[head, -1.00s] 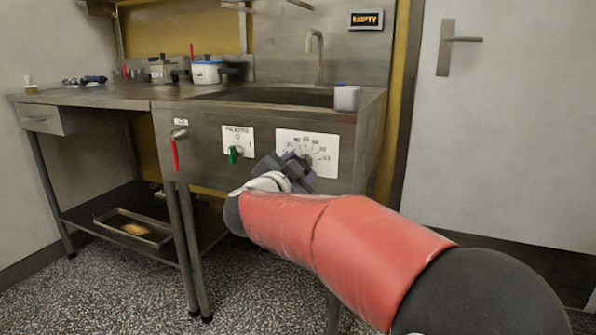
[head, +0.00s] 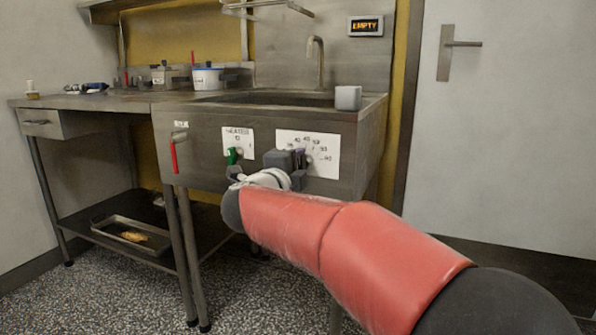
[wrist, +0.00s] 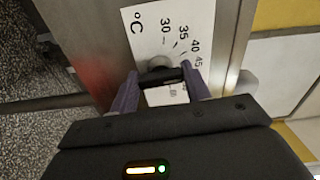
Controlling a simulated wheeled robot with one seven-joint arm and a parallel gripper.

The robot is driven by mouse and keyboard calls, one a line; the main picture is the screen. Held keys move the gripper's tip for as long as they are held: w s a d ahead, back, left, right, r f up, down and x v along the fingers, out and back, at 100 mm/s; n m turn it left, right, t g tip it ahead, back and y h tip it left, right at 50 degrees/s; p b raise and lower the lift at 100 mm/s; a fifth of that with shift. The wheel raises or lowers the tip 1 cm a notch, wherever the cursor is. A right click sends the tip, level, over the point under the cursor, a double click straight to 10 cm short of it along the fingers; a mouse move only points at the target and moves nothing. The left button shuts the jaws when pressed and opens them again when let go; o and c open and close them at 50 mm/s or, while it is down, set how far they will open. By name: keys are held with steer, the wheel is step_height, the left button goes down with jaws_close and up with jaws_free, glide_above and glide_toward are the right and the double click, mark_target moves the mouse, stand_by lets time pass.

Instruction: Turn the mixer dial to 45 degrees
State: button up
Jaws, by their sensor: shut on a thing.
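The mixer dial is a dark bar-shaped knob (wrist: 161,77) on a white plate (wrist: 149,34) marked °C, with numbers such as 30, 35, 40 and 45 around it. The plate is on the steel front panel, and it also shows in the head view (head: 326,147). My gripper (wrist: 160,75) is shut on the knob, with one finger at each end of the bar. In the head view my gripper (head: 299,158) covers the knob and the left part of the plate. I cannot read which number the knob points to.
Left of the dial is a HEATER plate (head: 238,137) with a green switch (head: 232,155), close to my gripper. A red-handled lever (head: 174,155) is further left. A grey cup (head: 348,97) stands on the sink edge above. A display (head: 366,26) reads EMPTY.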

steer(key=shift+f+m, duration=0.1)
steer(key=shift+m, duration=0.3)
steer(key=o, duration=1)
steer(key=shift+c, duration=0.2)
steer(key=v, duration=0.8)
